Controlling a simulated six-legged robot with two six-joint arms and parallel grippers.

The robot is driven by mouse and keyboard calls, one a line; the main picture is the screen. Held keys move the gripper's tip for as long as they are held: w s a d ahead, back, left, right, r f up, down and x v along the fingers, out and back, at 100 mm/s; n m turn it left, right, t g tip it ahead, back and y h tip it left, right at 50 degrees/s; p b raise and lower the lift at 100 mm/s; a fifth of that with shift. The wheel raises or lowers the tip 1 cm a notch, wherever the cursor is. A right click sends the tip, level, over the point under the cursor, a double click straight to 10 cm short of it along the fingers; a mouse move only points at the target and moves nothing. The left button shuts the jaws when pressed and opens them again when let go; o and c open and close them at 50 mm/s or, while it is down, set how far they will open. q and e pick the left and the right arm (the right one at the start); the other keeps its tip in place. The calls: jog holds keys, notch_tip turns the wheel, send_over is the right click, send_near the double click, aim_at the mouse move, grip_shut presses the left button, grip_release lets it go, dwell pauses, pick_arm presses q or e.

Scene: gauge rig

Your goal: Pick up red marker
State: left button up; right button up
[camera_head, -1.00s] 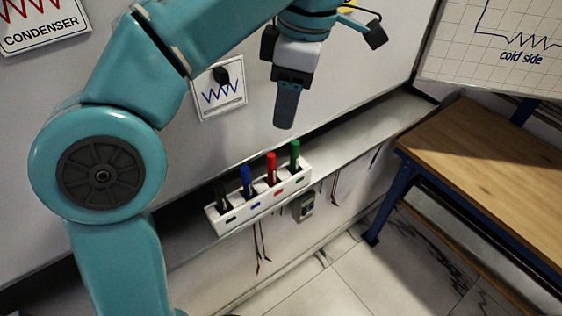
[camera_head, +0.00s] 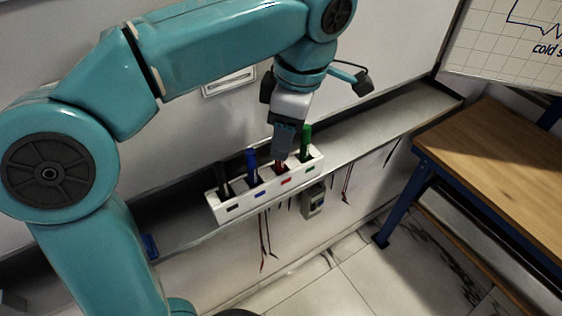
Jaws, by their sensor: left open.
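The red marker (camera_head: 281,168) stands upright in a white holder (camera_head: 240,211) on the ledge, in the slot with the red label. My left gripper (camera_head: 283,150) is open, pointing down at the top of the red marker and hiding its upper part. I cannot tell whether the fingers touch it. A blue marker (camera_head: 251,167) stands just left of it and a green marker (camera_head: 305,143) just right. A black marker (camera_head: 223,180) is in the leftmost slot. My right gripper is not in view.
The holder sits on a grey ledge (camera_head: 385,116) below the white wall panel. A wooden table (camera_head: 505,155) stands at the right. A small grey device (camera_head: 314,200) and thin cables hang below the ledge. The ledge right of the holder is clear.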

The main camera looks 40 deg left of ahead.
aim_at(280, 164)
pick_arm(q)
jog(key=f, duration=0.1)
jog(key=a+f, duration=0.1)
jog(key=f, duration=0.2)
jog(key=shift+a+f, duration=0.1)
jog(key=shift+a, duration=0.25)
jog(key=shift+s+d, duration=0.1)
jog(key=shift+d, duration=0.15)
jog(key=shift+a, duration=0.25)
grip_shut()
jog(key=shift+d, duration=0.1)
